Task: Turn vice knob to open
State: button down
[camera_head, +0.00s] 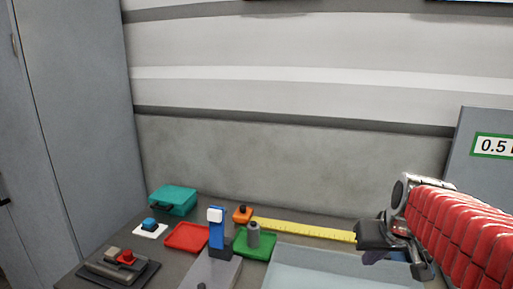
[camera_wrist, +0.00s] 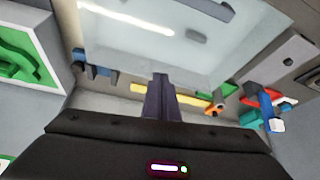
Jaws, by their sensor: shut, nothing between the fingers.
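A grey device (camera_head: 103,268) sits on a dark base at the front left of the table in the head view. A red knob-like part (camera_head: 126,257) is on top of it. It may be the vice, but I cannot tell for sure. My gripper (camera_head: 385,256) is at the right of the head view, far to the right of that device. In the wrist view its dark fingers (camera_wrist: 161,85) are together with nothing between them.
A blue upright piece with a white top (camera_head: 217,232) stands mid-table. Near it are a red tray (camera_head: 183,238), a green tray (camera_head: 268,245), a teal case (camera_head: 173,199) and a yellow measuring strip (camera_head: 310,230). A pale translucent panel (camera_head: 325,262) lies at the front right.

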jog(key=s+a+f, duration=0.1)
jog(key=s+a, duration=0.4)
jog(key=s, duration=0.3)
jog(key=s+a+f+n, duration=0.1)
jog(key=s+a+f, duration=0.1)
jog(key=s+a, duration=0.3)
jog(key=s, duration=0.3)
jog(key=shift+a+f, duration=0.2)
jog(key=shift+f, duration=0.1)
jog(key=shift+s, duration=0.1)
